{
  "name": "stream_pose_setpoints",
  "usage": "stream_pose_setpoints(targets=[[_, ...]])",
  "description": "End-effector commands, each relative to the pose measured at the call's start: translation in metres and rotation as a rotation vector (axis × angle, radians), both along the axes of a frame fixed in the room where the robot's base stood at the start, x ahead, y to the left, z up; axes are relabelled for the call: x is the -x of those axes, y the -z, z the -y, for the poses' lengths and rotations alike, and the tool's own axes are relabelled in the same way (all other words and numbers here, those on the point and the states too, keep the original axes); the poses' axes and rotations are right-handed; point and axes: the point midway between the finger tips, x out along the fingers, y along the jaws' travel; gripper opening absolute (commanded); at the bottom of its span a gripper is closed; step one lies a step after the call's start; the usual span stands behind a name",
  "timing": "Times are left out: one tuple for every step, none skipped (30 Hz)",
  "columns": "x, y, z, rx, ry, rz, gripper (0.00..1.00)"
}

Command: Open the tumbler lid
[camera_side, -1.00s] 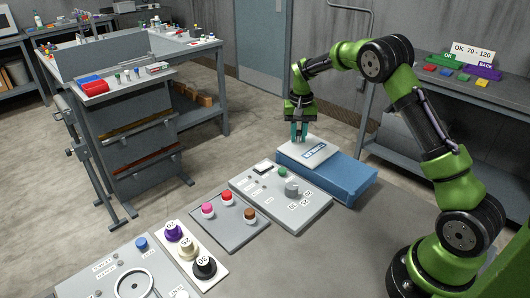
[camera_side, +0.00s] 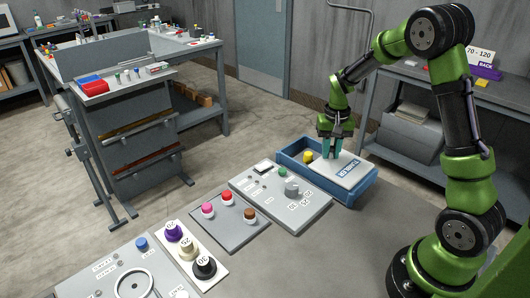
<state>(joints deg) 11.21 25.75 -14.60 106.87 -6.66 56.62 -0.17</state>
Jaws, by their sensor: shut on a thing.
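The tumbler is a blue open-topped box (camera_side: 350,196) on the grey bench. Its pale lid (camera_side: 342,171), with a dark-lettered label, lies over the right part of the box. The left part of the box is uncovered, and a yellow-capped thing (camera_side: 308,156) shows inside it. My gripper (camera_side: 331,154), with teal fingers, is at the far left part of the lid, pointing down. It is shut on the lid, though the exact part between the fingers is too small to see.
Left of the box is a grey control panel (camera_side: 264,200) with a knob and a green button. A tray (camera_side: 227,234) holds pink, red and brown capped jars. A white strip (camera_side: 209,271) carries purple, cream and black numbered knobs. A shelf bench (camera_side: 500,97) stands behind my arm.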

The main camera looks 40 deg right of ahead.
Motion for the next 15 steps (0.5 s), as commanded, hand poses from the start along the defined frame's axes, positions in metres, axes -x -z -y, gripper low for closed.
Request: stream_pose_setpoints(targets=[[-0.0001,-0.0014,0.0011,0.001,0.003,0.004,0.0],[0.0,-0.0014,0.0011,0.001,0.003,0.004,0.0],[-0.0003,-0.0014,0.0011,0.001,0.003,0.004,0.0],[-0.0004,-0.0014,0.0012,0.002,0.003,0.005,0.0],[-0.0005,-0.0014,0.0012,0.002,0.003,0.005,0.0],[-0.0006,-0.0015,0.0012,0.002,0.003,0.005,0.0],[-0.0007,-0.0015,0.0013,0.002,0.003,0.005,0.0],[-0.0007,-0.0015,0.0013,0.002,0.003,0.005,0.0],[-0.0009,-0.0015,0.0013,0.002,0.003,0.005,0.29],[-0.0009,-0.0015,0.0013,0.002,0.003,0.005,0.33],[-0.0009,-0.0014,0.0011,0.002,0.003,0.005,0.38],[-0.0008,-0.0012,0.0011,0.001,0.003,0.004,0.44],[-0.0007,-0.0011,0.001,0.002,0.003,0.004,0.48],[-0.0007,-0.001,0.0008,0.002,0.003,0.004,0.48],[-0.0006,-0.0009,0.0008,0.001,0.002,0.003,0.48]])
